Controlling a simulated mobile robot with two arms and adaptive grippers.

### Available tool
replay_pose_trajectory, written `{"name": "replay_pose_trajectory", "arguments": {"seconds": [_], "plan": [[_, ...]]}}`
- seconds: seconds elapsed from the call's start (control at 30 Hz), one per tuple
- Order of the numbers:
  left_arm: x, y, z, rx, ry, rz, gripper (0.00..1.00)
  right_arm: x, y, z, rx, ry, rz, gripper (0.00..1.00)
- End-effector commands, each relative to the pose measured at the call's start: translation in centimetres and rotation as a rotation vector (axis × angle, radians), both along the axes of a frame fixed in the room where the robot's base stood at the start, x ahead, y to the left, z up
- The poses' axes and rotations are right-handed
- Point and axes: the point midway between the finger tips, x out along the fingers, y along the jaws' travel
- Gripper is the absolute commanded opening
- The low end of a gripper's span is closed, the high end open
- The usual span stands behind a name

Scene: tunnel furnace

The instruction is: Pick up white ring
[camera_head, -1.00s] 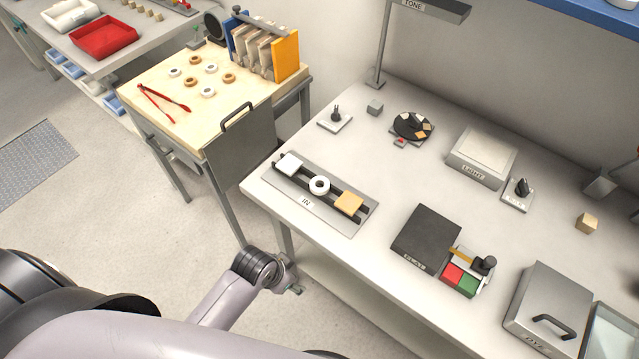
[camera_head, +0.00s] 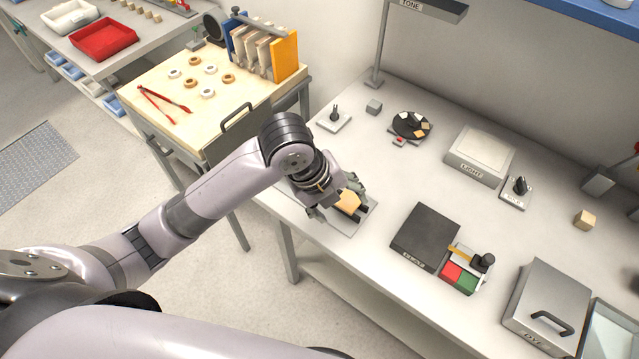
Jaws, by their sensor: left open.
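My left gripper (camera_head: 335,199) is open, pointing down over the grey IN tray (camera_head: 357,222) near the front left of the long bench. One finger shows on each side of it. The white ring that lay in the middle of the tray is hidden behind my gripper and wrist. I cannot tell whether the fingers touch it. The white block at the tray's left end is hidden too. My right gripper is not in view.
A wooden table (camera_head: 150,83) at the back left holds several white and brown rings, red tongs (camera_head: 165,101) and a file rack (camera_head: 265,45). A dark pad (camera_head: 426,236), a light box (camera_head: 480,155) and a lidded metal box (camera_head: 548,306) stand on the bench.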

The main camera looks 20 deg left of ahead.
Motion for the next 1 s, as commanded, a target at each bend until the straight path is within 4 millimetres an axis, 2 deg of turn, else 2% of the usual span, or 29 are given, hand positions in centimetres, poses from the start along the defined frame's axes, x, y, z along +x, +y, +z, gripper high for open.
{"name": "replay_pose_trajectory", "arguments": {"seconds": [0.03,0.1,0.3,0.4,0.57,0.67,0.73,1.0], "plan": [[1.3,0.7,1.1,0.064,-0.039,-0.128,0.63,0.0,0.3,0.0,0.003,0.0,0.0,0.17],[2.4,1.5,2.5,0.147,-0.073,-0.321,0.63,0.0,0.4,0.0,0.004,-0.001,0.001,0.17],[5.0,4.9,6.4,0.341,-0.114,-0.767,0.63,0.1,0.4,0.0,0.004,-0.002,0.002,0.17],[5.7,6.3,8.0,0.395,-0.115,-0.914,0.63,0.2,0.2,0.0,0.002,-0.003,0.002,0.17],[6.2,7.7,9.4,0.435,-0.111,-1.039,0.63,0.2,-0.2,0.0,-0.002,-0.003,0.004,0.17],[6.4,7.9,9.0,0.44,-0.107,-1.065,0.63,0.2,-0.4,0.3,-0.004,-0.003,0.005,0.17],[6.5,7.8,7.9,0.439,-0.104,-1.069,0.63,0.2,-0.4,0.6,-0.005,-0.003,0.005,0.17],[7.2,7.5,2.1,0.439,-0.105,-1.067,0.63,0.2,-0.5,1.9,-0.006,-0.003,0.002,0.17]]}}
